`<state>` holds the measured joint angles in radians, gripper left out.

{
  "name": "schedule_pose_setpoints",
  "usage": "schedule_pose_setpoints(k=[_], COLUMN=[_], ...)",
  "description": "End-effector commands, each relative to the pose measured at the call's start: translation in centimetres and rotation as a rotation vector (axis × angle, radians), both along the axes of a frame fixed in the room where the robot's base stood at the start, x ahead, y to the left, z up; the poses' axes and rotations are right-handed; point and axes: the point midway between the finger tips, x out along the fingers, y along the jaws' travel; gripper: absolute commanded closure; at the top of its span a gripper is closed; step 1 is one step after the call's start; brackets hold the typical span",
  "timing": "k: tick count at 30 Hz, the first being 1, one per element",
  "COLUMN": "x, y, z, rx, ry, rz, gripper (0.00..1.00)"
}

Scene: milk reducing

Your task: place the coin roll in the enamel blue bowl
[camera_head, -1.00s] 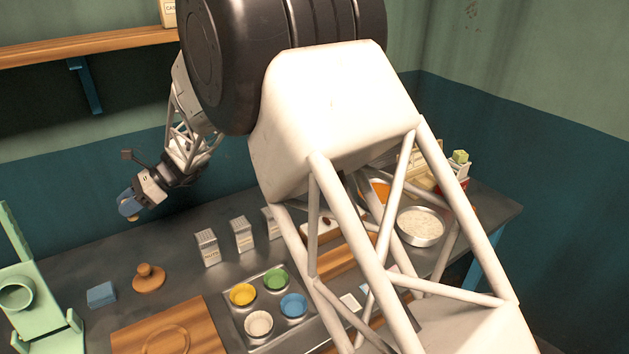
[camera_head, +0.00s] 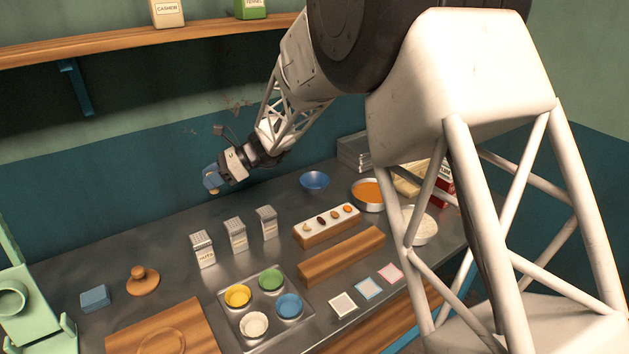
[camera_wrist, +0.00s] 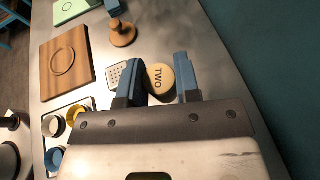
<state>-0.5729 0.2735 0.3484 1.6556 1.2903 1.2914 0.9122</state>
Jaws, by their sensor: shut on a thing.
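My gripper (camera_head: 211,180) is raised above the counter, left of the blue bowl (camera_head: 314,181), which stands near the back wall. In the wrist view, my gripper (camera_wrist: 159,82) is shut on the coin roll (camera_wrist: 161,77), a tan cylinder with a round end marked "TWO". The coin roll lies between the two blue fingers. In the head view only a small tan bit of it shows below the fingers. The bowl looks empty and is out of the wrist view.
Several shakers (camera_head: 236,235) stand below my gripper. A tray (camera_head: 307,327) of small coloured cups, including a blue one (camera_head: 289,306), lies in front. A white-topped wooden block (camera_head: 327,226) and an orange-filled pan (camera_head: 368,194) are near the bowl. A shelf (camera_head: 150,42) is above.

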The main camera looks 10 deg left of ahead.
Motion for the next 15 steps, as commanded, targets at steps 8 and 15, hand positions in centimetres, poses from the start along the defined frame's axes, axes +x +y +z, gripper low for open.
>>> schedule_pose_setpoints(k=[8,15], x=[3.6,6.0], y=[-7.1,-13.2], z=[0.1,0.0], rx=[0.001,0.001], ry=[-0.001,0.0], rz=[-0.103,-0.189], gripper=[0.95,0.95])
